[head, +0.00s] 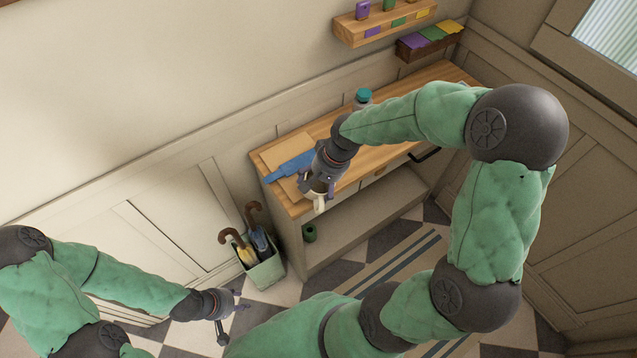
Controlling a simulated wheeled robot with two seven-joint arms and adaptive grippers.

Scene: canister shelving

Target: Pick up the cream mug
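A cream object that looks like the mug (320,204) shows just below my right gripper (319,189), at the front left edge of the wooden counter top (297,207). Most of it is hidden by the gripper, so I cannot tell whether the fingers touch it or whether it rests on the counter. The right gripper points down, and its finger opening is not clear. My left gripper (232,322) is low at the left, with its fingers spread and empty, well away from the mug.
A blue item (289,167) lies on the counter beside the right gripper. A teal-lidded container (363,96) stands behind the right arm. A green cup (310,232) is on the lower shelf. An umbrella stand (265,271) stands left of the cabinet. Wall shelves (352,36) hang above.

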